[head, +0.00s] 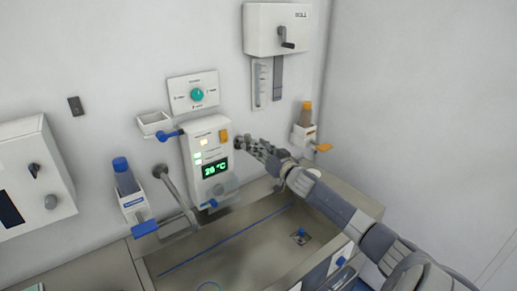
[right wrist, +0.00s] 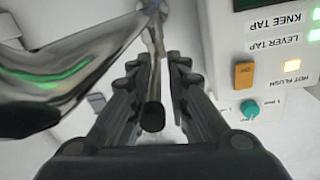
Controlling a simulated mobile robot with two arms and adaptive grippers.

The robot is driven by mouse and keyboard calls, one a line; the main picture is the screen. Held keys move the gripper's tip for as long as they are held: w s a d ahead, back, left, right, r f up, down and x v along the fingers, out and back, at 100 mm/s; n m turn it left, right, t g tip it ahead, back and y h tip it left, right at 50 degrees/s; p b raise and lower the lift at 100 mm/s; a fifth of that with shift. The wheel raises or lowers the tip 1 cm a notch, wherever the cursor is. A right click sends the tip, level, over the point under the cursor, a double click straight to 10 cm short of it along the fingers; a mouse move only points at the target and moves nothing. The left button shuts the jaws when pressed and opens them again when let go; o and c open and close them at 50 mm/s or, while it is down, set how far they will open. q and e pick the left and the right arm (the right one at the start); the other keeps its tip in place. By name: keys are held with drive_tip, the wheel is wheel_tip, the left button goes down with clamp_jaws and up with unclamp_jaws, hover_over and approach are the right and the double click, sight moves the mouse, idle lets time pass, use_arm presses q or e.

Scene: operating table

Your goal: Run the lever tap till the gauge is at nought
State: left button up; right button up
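The control unit (head: 208,160) on the wall has a green display (head: 215,169) reading about 20 °C. Its labels in the right wrist view, upside down, read KNEE TAP, LEVER TAP (right wrist: 275,46) and HOT FLUSH. My right gripper (head: 250,147) is at the unit's right side. In the right wrist view the gripper (right wrist: 155,75) is open, its fingers on either side of a thin metal lever with a black end (right wrist: 153,117). Gaps show between lever and fingers. A clear tube gauge (head: 260,85) hangs on the wall above; its level is too small to read. My left gripper is not in view.
Below is a steel trough sink (head: 235,255). A blue-capped bottle dispenser (head: 124,176) is at left, an orange-capped one (head: 304,116) at right.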

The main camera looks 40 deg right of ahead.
drive_tip(key=shift+s+f, duration=0.2)
drive_tip(key=shift+s, duration=0.55)
drive_tip(key=s+a, duration=0.2)
drive_tip(key=s, duration=0.8)
drive_tip(key=shift+s+a+r, duration=0.15)
drive_tip(key=shift+a+r, duration=0.15)
drive_tip(key=shift+c, duration=0.2)
